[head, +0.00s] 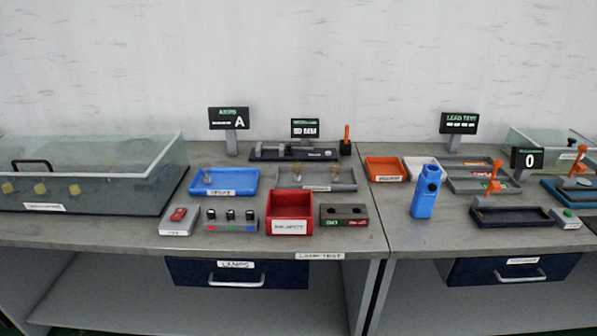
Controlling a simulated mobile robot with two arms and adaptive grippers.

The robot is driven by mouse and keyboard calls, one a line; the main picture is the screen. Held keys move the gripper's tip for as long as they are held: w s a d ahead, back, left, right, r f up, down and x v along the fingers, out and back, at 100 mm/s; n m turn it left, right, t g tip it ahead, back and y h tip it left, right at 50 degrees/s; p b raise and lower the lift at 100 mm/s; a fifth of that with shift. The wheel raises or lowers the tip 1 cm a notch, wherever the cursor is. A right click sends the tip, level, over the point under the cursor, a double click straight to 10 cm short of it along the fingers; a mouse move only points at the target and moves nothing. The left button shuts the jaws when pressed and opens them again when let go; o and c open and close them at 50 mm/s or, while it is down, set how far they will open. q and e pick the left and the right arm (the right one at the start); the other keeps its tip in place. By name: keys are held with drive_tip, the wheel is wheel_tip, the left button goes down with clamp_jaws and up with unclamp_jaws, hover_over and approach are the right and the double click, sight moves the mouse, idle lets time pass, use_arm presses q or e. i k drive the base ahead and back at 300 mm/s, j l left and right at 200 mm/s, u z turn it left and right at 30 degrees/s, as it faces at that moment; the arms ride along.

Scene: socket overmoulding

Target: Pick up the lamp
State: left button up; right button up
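Neither of my grippers shows in the head view. A small clear, lamp-like piece (206,178) stands at the left end of the blue tray (240,189). Small amber, lamp-like pieces (297,173) stand in the grey tray (318,187) to its right. They are too small to tell apart clearly, so I cannot tell which one is the lamp. A dark blue drawer (190,273) labelled LAMPS is shut under the bench, and its inside is hidden.
On the bench stand a red reject bin (290,198), a switch box (231,222), a grey two-hole block (345,213) and a red-button box (179,221). A glass enclosure (110,160) fills the left. A blue upright device (426,195) and orange tray (384,168) stand right.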

sight(297, 166)
drive_tip(key=i+j+z, duration=0.1)
drive_tip(key=j, duration=0.2)
drive_tip(key=i+j+z, duration=0.1)
drive_tip(key=j, duration=0.2)
drive_tip(key=i+j+z, duration=0.2)
drive_tip(key=j, duration=0.45)
drive_tip(key=i, duration=0.05)
